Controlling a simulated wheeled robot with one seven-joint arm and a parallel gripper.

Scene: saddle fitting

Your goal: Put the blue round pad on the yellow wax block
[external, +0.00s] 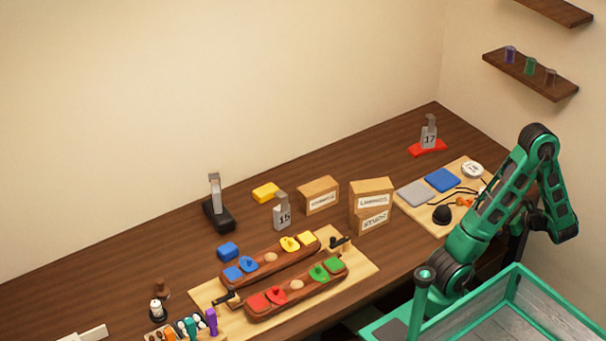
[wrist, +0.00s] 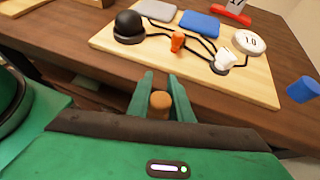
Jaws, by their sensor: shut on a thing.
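A blue round pad with a raised top (external: 248,264) sits on the rear dark wooden holder, beside a blue square piece. A yellow block (external: 265,192) lies on the table behind the holders, with nothing on it. In the wrist view my gripper (wrist: 161,86) is shut on a small orange-brown round-topped thing (wrist: 160,102), near the table's front edge. Its lower part is hidden. In the external view my arm hides the gripper.
A light board (external: 415,219) carries grey and blue squares, a black dome and cables. A blue cylinder (wrist: 303,89) stands right of it.

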